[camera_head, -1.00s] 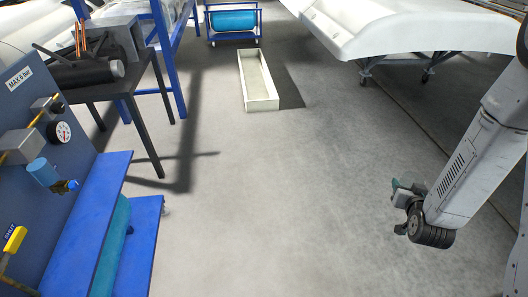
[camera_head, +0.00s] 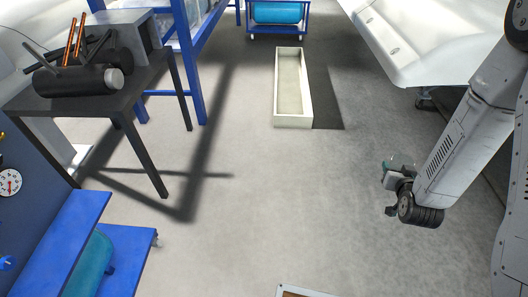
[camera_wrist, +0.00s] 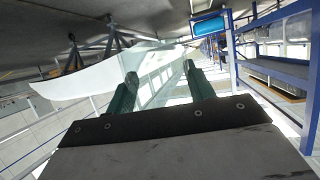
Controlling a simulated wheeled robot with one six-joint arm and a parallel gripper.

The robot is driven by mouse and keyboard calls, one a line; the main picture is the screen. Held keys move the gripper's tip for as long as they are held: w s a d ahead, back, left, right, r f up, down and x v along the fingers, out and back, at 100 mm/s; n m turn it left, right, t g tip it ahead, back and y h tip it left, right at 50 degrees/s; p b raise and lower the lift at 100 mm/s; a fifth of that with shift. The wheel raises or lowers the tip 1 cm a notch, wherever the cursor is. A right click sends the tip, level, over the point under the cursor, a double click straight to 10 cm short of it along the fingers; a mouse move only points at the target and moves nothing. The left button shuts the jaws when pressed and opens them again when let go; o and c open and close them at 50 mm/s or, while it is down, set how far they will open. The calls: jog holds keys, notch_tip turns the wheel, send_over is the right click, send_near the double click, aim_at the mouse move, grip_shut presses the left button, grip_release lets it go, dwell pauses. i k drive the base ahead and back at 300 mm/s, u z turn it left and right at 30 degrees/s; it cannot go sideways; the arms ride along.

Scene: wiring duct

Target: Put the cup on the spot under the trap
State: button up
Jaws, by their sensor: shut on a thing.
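My gripper (camera_head: 397,172) hangs at the right of the head view, above the floor. In the wrist view its two green fingers (camera_wrist: 160,88) stand a little apart, with something pale and see-through seeming to fill the gap. I take this to be the cup, though its outline is hard to make out. At the left edge of the head view, a small blue end piece (camera_head: 7,263) shows, apparently part of the trap on the dark blue panel (camera_head: 32,222). The rest of the trap is cut off. No marked spot can be made out.
A blue stand (camera_head: 70,245) with a teal tank is at the lower left. A dark table (camera_head: 75,92) with tools stands behind it. A pale trough (camera_head: 279,122) lies on the floor ahead. The middle floor is clear. A framed brown item (camera_head: 300,292) shows at the bottom edge.

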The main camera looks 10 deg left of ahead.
aim_at(29, 279)
jog(key=u, duration=0.75)
jog(key=i, duration=1.05)
jog(key=u, duration=1.25)
jog(key=i, duration=0.35)
jog(key=u, duration=0.3)
